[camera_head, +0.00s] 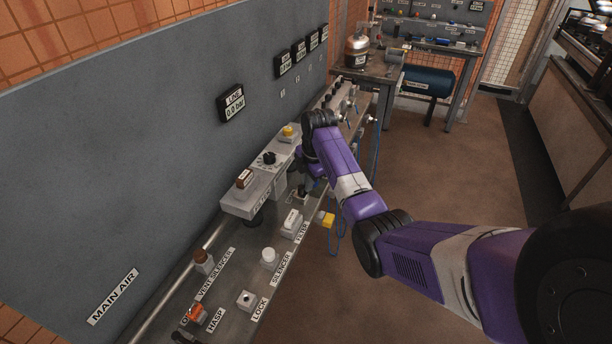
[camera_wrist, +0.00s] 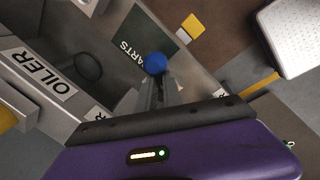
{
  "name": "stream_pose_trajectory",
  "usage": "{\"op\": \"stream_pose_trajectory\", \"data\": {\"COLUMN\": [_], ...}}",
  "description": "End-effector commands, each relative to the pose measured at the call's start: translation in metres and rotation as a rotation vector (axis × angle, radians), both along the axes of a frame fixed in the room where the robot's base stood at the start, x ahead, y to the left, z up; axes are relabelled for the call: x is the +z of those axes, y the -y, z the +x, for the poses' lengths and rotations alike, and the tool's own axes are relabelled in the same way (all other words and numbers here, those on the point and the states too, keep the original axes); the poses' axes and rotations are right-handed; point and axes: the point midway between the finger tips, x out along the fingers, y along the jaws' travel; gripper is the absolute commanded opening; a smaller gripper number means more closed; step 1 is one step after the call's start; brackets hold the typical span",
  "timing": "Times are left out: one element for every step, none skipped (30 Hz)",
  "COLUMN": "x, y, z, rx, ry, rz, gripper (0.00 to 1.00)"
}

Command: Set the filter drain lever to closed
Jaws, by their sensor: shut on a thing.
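My gripper (camera_wrist: 155,85) points down past the grey panel unit, its two fingers close together. It is shut on a blue round knob (camera_wrist: 155,63), which shows at the fingertips. I cannot tell whether this knob belongs to the filter drain lever, nor the lever's position. In the head view my gripper (camera_head: 303,194) is low beside the bench edge, partly hidden by my purple arm.
An OILER label (camera_wrist: 50,75) is close to the left of my gripper. A dark PARTS mat (camera_wrist: 142,40) lies beyond it. A white silencer (camera_head: 268,256), a lock block (camera_head: 246,300) and an orange hasp (camera_head: 196,313) stand nearer on the bench. Open floor lies right.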

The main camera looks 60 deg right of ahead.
Motion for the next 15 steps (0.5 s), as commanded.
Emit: {"op": "stream_pose_trajectory", "data": {"x": [0.0084, 0.0084, 0.0081, 0.0081, 0.0081, 0.0083, 0.0084, 0.0084, 0.0082, 0.0081, 0.0080, 0.0077, 0.0076, 0.0075, 0.0073], "y": [0.0072, 0.0066, 0.0056, 0.0049, 0.0046, 0.0044, 0.0039, 0.0031, 0.0022, 0.0014, 0.0008, 0.0003, -0.0006, -0.0016, -0.0026], "z": [-0.0045, -0.0051, -0.0060, -0.0063, -0.0069, -0.0079, -0.0083, -0.0087, -0.0093, -0.0097, -0.0102, -0.0112, -0.0116, -0.0117, -0.0123], "rx": [-0.059, -0.088, -0.124, -0.153, -0.182, -0.221, -0.249, -0.278, -0.315, -0.343, -0.373, -0.411, -0.439, -0.467, -0.504], "ry": [0.003, 0.002, 0.002, 0.002, 0.003, 0.002, 0.003, 0.003, 0.002, 0.002, 0.002, 0.002, 0.002, 0.001, 0.000], "rz": [-0.013, -0.012, -0.012, -0.012, -0.011, -0.012, -0.011, -0.011, -0.011, -0.011, -0.010, -0.010, -0.011, -0.009, -0.009], "gripper": [0.00, 0.00, 0.00, 0.00, 0.00, 0.00, 0.00, 0.00, 0.00, 0.00, 0.00, 0.00, 0.00, 0.00, 0.00]}}
